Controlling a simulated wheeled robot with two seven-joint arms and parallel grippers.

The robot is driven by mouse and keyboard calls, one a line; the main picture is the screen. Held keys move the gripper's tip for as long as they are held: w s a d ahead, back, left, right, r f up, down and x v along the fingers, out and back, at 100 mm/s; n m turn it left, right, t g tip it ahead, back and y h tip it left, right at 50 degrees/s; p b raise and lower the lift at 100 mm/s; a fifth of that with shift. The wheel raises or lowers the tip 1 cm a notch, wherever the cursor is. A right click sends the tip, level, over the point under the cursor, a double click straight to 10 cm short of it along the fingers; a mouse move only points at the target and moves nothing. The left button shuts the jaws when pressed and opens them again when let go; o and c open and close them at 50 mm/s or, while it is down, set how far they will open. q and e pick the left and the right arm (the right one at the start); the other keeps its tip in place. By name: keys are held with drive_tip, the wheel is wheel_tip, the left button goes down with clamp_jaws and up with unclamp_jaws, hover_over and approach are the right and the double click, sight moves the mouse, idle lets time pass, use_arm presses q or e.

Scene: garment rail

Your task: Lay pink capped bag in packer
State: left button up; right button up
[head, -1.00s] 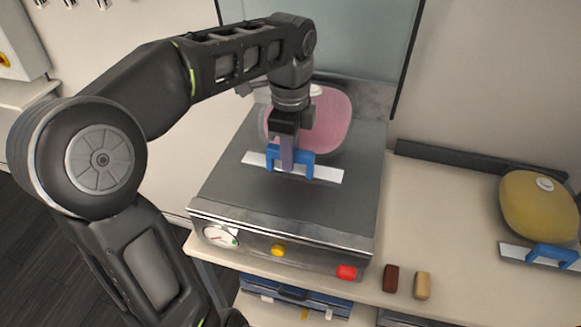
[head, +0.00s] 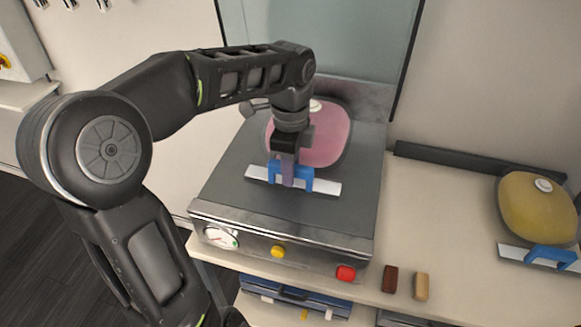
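The pink bag (head: 325,138) with a white cap is over the steel top of the packer (head: 225,190), towards its back. A white strip with a blue handle (head: 307,178) runs along the bag's near edge. My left gripper (head: 288,174) points down and is shut on the blue handle. My gripper and wrist hide part of the bag. The bag looks level and low over the packer's top, but I cannot tell if it touches. The packer's glass lid (head: 320,40) stands raised behind. My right gripper is not in view.
A yellow capped bag (head: 535,210) with a blue handle lies on the counter (head: 445,205) at the right. A dark red block (head: 391,279) and a tan block (head: 422,286) sit right of the packer. The packer's front has a gauge, a yellow knob and a red button.

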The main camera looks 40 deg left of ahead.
use_arm(q)
drive_tip(key=o, duration=0.3)
drive_tip(key=shift+o, duration=0.2)
drive_tip(key=shift+r, duration=0.15)
drive_tip(key=shift+r, duration=0.5)
wheel_tip(320, 180, up, 5)
drive_tip(key=shift+r+p, duration=0.1)
drive_tip(key=shift+p, duration=0.25)
wheel_tip(320, 180, up, 6)
drive_tip(key=p, duration=0.6)
